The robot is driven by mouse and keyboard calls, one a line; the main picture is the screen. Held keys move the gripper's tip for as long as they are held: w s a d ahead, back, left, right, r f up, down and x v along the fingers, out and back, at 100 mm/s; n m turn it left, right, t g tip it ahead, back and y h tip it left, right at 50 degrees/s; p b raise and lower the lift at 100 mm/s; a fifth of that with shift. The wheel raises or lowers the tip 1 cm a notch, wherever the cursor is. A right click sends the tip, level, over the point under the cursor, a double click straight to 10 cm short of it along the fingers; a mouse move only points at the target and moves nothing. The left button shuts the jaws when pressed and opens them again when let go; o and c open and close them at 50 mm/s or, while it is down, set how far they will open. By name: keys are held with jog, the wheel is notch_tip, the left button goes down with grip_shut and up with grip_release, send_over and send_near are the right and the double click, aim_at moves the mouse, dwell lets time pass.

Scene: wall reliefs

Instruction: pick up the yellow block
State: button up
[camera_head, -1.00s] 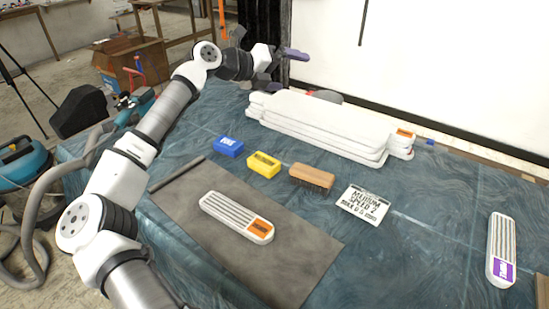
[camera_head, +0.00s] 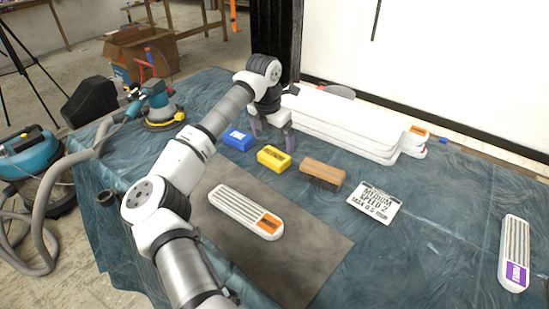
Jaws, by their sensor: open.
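The yellow block (camera_head: 274,158) lies on the blue-covered table, between a blue block (camera_head: 238,140) on its left and a wooden brush (camera_head: 322,175) on its right. My gripper (camera_head: 272,138) points down just behind the yellow block and the blue block. Its fingers look apart, with nothing seen between them. The yellow block's top and front are in plain view. I cannot tell exactly how high the fingertips are above the table.
A stack of white boards (camera_head: 345,125) lies close behind and right of my gripper. A white sanding board (camera_head: 246,211) rests on a grey mat (camera_head: 290,262). A lettered card (camera_head: 374,204) lies right of the brush. A sander (camera_head: 160,105) stands at the table's left.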

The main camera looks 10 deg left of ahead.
aim_at(274, 154)
jog(key=shift+w+d+f+p, duration=0.1)
jog(key=shift+w+f+p, duration=0.2)
jog(key=shift+f, duration=0.95)
jog(key=shift+w+a+f+p, duration=0.1)
jog(key=shift+f+p, duration=0.25)
jog(key=shift+f, duration=0.95)
jog(key=shift+w+d+f+p, duration=0.1)
jog(key=shift+w+f+p, duration=0.2)
jog(key=shift+f, duration=0.95)
jog(key=shift+s, duration=0.1)
jog(key=c, duration=0.9)
jog(key=shift+r, duration=0.1)
notch_tip(274, 154, up, 20)
jog(key=b, duration=0.2)
jog(key=shift+b, duration=0.4)
